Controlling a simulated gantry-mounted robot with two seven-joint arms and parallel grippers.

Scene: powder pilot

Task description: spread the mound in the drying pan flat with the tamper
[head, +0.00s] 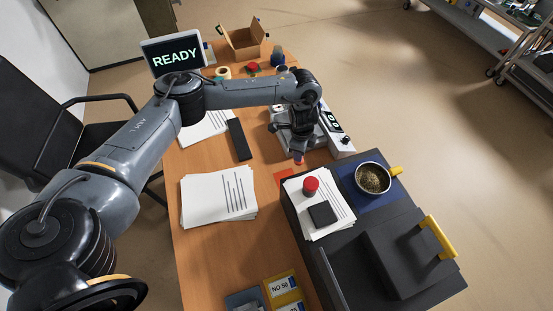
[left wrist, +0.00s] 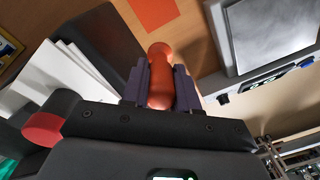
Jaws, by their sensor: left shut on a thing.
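The drying pan (head: 359,170) is a round metal pan with a yellow handle, on a blue mat at the right. A brownish-green mound (head: 372,179) lies inside it. My left gripper (head: 298,150) is left of the pan and apart from it, beside the white scale. In the left wrist view, my left gripper (left wrist: 160,90) is shut on an orange-red handle, which I take to be the tamper (left wrist: 160,72). The tamper's lower end is hidden, and only a small red tip shows in the head view. My right gripper is not in view.
A white scale (head: 340,140) stands close beside my left gripper. A dark case (head: 385,262) with a yellow handle lies in front of the pan. Papers with a red-topped jar (head: 311,184) and a black square (head: 322,213) lie left of the pan. A READY screen (head: 174,54) stands at the back.

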